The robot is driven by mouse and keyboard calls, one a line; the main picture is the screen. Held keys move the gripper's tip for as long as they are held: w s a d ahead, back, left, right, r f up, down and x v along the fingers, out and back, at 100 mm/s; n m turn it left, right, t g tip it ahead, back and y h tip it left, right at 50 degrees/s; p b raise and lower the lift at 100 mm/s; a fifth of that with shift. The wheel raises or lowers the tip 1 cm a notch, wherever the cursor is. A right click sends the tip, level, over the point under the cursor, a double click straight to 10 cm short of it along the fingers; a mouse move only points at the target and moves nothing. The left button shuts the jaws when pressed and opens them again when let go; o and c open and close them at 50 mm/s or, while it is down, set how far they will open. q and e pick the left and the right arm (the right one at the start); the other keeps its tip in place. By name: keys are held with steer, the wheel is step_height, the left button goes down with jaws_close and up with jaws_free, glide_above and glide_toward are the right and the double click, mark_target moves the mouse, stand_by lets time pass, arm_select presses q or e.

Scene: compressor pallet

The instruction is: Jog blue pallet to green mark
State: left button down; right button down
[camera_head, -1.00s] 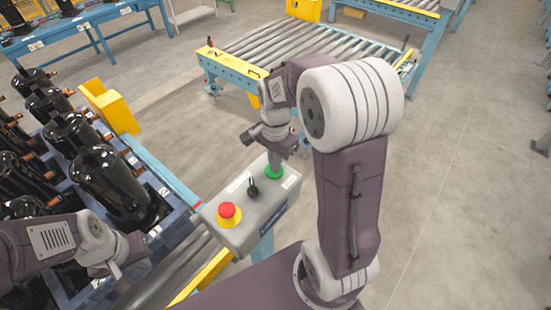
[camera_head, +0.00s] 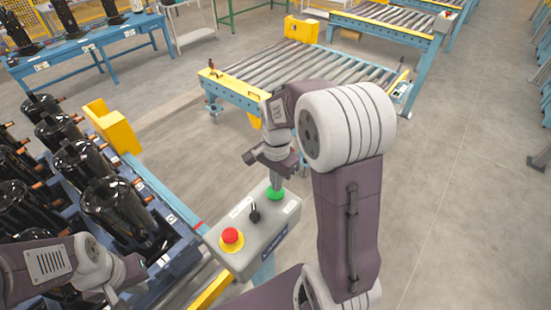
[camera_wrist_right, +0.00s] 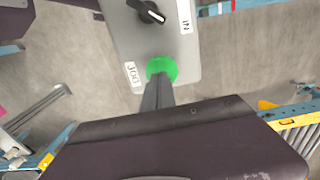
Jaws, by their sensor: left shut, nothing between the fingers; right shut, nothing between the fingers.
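The dark blue pallet (camera_head: 182,262) is at the left on the conveyor and carries several black compressors (camera_head: 115,210). The green mark is not visible in these frames. A grey control box (camera_head: 262,240) has a red stop button (camera_head: 231,238), a black selector knob (camera_head: 254,213) and a green button (camera_head: 275,193). In the right wrist view the green button (camera_wrist_right: 162,69) sits beside a JOG label. My right gripper (camera_head: 277,185) is shut and points down with its tips at the green button; whether the button is pressed in cannot be told. My left gripper (camera_head: 125,285) is shut and empty near the pallet's front side.
A yellow block (camera_head: 112,127) stands at the conveyor's far end. A red mark (camera_head: 198,226) is on the blue conveyor rail. An empty roller conveyor (camera_head: 310,75) stands beyond a floor gap. A blue table (camera_head: 90,45) with compressors is at the back left.

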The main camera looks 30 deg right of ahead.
step_height(320, 180, up, 3)
steer(key=shift+a+f+b, duration=0.1)
steer(key=shift+f+b, duration=0.1)
steer(key=shift+b, duration=0.7)
step_height(320, 180, up, 2)
steer(key=shift+s+a+r, duration=0.15)
steer(key=shift+r, duration=0.05)
arm_select(q)
steer(key=shift+s+a+f+b, duration=0.25)
steer(key=shift+s+b, duration=0.1)
arm_select(e)
step_height(320, 180, up, 6)
steer(key=shift+r, duration=0.15)
arm_select(q)
steer(key=shift+w+d, duration=0.1)
steer(key=shift+w, duration=0.05)
arm_select(e)
steer(key=shift+d, duration=0.25)
steer(key=shift+a, duration=0.1)
